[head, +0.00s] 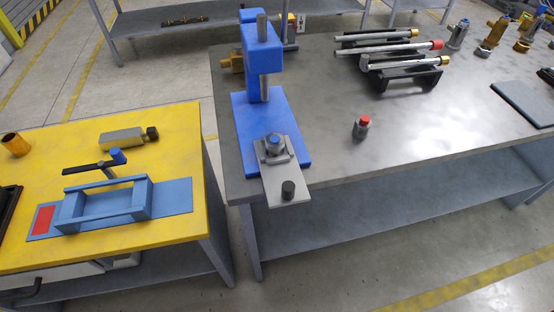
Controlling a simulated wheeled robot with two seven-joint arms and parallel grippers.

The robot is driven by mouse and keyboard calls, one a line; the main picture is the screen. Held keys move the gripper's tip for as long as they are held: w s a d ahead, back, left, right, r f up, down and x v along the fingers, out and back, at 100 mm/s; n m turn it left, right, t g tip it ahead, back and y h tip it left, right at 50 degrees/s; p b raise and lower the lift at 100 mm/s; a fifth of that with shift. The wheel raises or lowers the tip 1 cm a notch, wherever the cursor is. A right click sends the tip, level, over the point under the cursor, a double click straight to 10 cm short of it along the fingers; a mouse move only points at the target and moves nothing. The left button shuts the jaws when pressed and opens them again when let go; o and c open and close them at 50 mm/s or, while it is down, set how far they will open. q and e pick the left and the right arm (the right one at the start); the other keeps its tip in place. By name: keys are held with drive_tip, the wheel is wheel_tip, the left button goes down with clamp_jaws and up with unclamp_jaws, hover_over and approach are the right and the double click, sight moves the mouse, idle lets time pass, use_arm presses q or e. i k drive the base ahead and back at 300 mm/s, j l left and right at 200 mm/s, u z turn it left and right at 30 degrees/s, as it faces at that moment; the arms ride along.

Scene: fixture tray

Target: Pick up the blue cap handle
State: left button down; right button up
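A dark handle (90,168) with a round blue cap (117,156) at its right end is on the yellow table, at the left of the head view. It lies at the far side of a blue open-frame fixture tray (168,192); I cannot tell whether it touches the tray. A second small blue knob (273,143) sits in a metal block on the plate of the blue press. Neither of my grippers is in view.
The yellow table (75,145) also bears a grey block with a dark end (122,138) and a brown cylinder (16,144). The grey table holds the blue press (262,65), a red-capped part (361,128) and a rod rack (405,78). A gap separates the tables.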

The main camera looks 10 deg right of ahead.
sight(272, 150)
drive_tip(key=i+j+z, duration=0.1)
drive_tip(key=j+z, duration=0.25)
drive_tip(key=j, duration=0.7)
drive_tip(key=j+z, duration=0.35)
drive_tip(key=j, duration=0.65)
drive_tip(key=k, duration=0.05)
